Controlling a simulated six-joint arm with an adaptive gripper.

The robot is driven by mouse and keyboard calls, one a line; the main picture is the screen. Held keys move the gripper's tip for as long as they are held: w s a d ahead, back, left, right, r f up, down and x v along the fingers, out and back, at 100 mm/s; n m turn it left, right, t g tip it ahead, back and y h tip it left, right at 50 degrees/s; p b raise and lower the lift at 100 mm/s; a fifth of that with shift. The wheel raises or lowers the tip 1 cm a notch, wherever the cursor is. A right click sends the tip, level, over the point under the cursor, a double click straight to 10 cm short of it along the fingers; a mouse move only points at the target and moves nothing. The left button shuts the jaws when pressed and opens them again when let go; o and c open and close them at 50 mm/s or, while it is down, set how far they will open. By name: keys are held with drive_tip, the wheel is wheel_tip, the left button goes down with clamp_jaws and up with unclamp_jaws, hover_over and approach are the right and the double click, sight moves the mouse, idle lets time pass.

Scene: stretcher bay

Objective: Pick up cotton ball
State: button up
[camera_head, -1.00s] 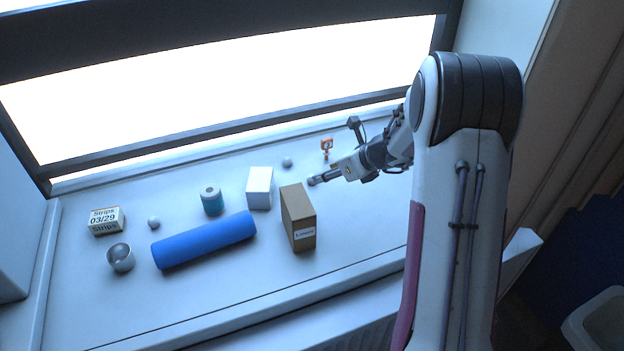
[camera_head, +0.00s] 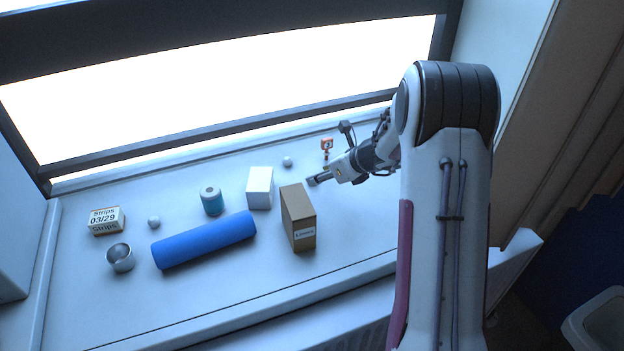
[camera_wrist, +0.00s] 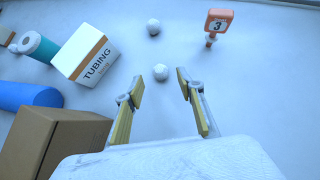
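In the wrist view, my gripper (camera_wrist: 160,82) is open, with a gap on both sides of a small white ball (camera_wrist: 161,72) that appears between and just ahead of its fingertips. I cannot tell its exact distance from the fingers. A second white ball (camera_wrist: 153,27) lies farther off on the sill. In the head view, my gripper (camera_head: 314,181) is beside the brown box, and one white ball (camera_head: 287,161) shows beyond it; the nearer ball is not distinguishable there. Another pale ball (camera_head: 154,222) lies at the left. I cannot tell which ball is cotton.
The brown box (camera_head: 299,217) and white tubing box (camera_head: 260,188) stand left of my gripper. An orange number marker (camera_head: 327,144) stands behind. Farther left are a teal-wrapped roll (camera_head: 212,201), blue roller (camera_head: 204,239), metal cup (camera_head: 120,257) and strips box (camera_head: 106,220).

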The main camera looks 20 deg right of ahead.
drive_tip(key=shift+x, duration=2.05)
drive_tip(key=c, duration=0.7)
